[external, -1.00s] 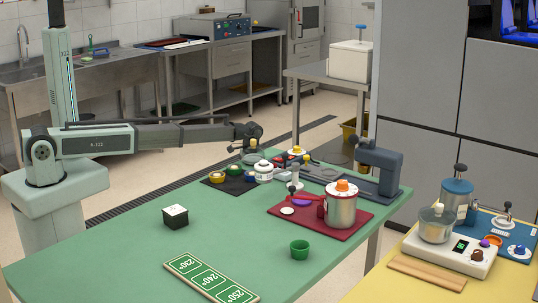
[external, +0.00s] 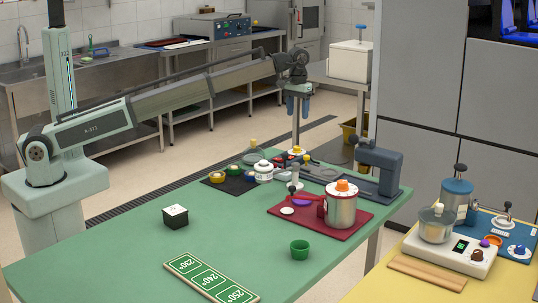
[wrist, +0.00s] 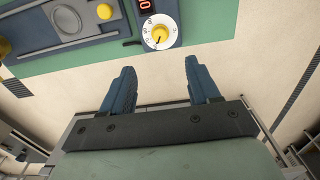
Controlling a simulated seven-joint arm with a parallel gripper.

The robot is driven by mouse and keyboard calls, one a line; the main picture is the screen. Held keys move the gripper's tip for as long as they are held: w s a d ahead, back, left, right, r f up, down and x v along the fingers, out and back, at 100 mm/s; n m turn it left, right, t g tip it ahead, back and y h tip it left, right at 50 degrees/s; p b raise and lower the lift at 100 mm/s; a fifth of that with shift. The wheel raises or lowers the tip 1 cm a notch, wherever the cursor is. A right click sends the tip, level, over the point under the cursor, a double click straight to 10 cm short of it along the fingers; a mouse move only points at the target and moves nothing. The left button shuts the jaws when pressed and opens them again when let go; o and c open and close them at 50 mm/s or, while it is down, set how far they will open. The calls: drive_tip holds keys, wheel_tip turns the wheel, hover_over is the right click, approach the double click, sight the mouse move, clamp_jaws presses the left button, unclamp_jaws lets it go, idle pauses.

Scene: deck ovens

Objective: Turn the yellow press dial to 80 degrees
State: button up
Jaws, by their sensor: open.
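The press dial shows at the top of the wrist view as a white scaled disc with a yellow knob (wrist: 159,34) in its middle. A red digital readout (wrist: 145,4) sits beside it and is cut by the frame; a 0 shows. In the external view a small yellow-topped white dial (external: 296,151) at the table's far edge appears to be the same one. My gripper (wrist: 158,70) is open and empty, its blue fingers apart. In the external view my gripper (external: 299,104) hangs pointing down in the air above the far edge, apart from the dial.
The blue-grey press (external: 376,168) stands at the table's far right. A red mat (external: 350,225) with a steel pot (external: 342,207) lies in front of it. A yellow button (wrist: 104,11) is left of the dial. The green table's (external: 120,250) front left is mostly clear.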

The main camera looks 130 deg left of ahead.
sight(297, 149)
wheel_tip(297, 149, down, 14)
drive_tip(key=shift+r, duration=0.25)
idle(0.3)
drive_tip(key=c, duration=1)
